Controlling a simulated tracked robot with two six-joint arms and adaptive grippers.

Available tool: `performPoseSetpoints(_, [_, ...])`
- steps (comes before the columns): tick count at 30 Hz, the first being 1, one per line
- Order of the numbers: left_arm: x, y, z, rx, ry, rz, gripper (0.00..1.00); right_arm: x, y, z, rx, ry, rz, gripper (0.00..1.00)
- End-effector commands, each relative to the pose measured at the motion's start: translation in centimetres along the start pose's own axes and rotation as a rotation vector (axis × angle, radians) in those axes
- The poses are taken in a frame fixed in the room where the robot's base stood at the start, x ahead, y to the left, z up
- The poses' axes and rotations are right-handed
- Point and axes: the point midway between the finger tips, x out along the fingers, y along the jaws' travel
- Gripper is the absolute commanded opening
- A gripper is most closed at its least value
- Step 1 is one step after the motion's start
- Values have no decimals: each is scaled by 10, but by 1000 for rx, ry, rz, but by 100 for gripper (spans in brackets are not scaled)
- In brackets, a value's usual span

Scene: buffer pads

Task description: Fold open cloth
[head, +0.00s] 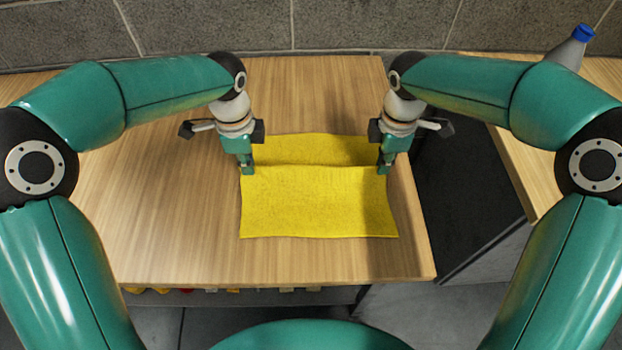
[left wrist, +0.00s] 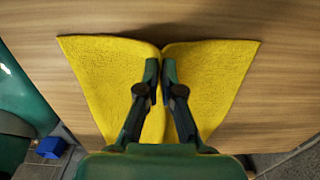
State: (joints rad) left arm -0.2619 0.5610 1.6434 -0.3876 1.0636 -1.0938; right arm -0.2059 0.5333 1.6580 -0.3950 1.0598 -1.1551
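The yellow cloth (head: 318,205) lies on the wooden table. A straight crosswise ridge runs between my grippers, and a strip of cloth shows behind it. My left gripper (head: 248,170) is at the ridge's left end, pointing down. In the left wrist view, the fingertips of my left gripper (left wrist: 160,70) are close together with the cloth (left wrist: 108,75) pinched between them, and cloth spreads out on both sides. My right gripper (head: 384,168) is at the ridge's right end and appears closed on the cloth; its fingertips are small and partly hard to see.
The wooden table (head: 170,215) is bare to the left of the cloth and in front of it. A dark gap (head: 460,190) lies to its right, before another wooden surface (head: 535,165). A bottle with a blue cap (head: 582,33) stands at the back right. A block wall (head: 350,25) is behind.

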Motion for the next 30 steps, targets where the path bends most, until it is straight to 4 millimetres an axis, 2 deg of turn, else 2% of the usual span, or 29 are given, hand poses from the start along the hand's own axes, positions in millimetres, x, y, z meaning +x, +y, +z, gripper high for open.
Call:
performPoseSetpoints(8, [-27, 0, 0, 0, 0, 0, 0, -27, 0, 0, 0, 0, 1, 0])
performPoseSetpoints(24, [-117, 0, 0, -1, -1, 1, 0, -118, 0, -3, 0, 0, 0, 0])
performPoseSetpoints(30, [-142, 0, 0, -1, -1, 1, 0, -142, 0, -3, -1, 0, 0, 0])
